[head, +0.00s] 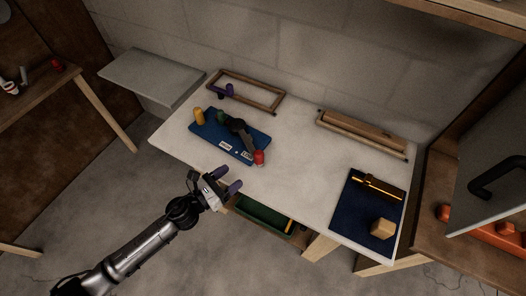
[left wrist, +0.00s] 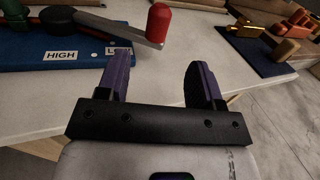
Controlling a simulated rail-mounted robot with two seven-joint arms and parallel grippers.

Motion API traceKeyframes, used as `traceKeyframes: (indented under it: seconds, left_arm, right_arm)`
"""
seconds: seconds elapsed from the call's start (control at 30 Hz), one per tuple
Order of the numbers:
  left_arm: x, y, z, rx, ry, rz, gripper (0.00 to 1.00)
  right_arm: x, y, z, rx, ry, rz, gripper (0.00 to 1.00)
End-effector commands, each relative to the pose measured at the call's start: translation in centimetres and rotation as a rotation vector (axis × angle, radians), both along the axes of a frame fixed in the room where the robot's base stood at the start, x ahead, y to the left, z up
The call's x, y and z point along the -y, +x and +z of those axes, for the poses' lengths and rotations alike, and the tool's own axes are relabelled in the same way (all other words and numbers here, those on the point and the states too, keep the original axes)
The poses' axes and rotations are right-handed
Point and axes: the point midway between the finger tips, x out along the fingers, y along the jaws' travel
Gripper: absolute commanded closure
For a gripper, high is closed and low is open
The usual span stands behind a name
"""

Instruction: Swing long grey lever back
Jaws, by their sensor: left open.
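The long grey lever (head: 247,142) lies across the blue board (head: 209,138) on the white table. It runs from a round black hub (head: 234,126) to a red knob (head: 259,157) near the board's front right corner. In the left wrist view the flat grey bar (left wrist: 108,26) and its red knob (left wrist: 160,22) show beyond the fingers. A "HIGH" label (left wrist: 61,56) is on the board; a second label is partly hidden by a finger. My left gripper (head: 230,179) is open and empty, apart from the knob, at the table's front edge. My right gripper is not in view.
A yellow knob (head: 199,116) and a green one stand on the board's left side. Wooden frames (head: 262,95) lie behind. A navy mat (head: 350,211) with a wooden block (head: 382,229) is at right. A green-lined drawer (head: 262,215) is below the tabletop. The table's middle is clear.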

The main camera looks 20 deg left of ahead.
Motion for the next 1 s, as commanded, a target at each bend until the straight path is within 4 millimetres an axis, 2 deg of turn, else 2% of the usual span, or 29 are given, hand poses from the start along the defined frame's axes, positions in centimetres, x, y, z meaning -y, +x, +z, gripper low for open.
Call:
traceKeyframes:
  seconds: [0.17,0.7,1.0]
  left_arm:
    - [0.5,0.9,0.1,0.023,0.033,0.003,0.40]
    - [5.5,8.7,0.1,0.021,0.029,0.004,0.40]
    - [7.1,11.2,0.0,0.019,0.029,0.004,0.40]
  right_arm:
    - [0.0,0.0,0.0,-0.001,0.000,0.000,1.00]
    - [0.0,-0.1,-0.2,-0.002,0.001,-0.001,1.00]
    - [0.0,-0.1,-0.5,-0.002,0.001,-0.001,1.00]
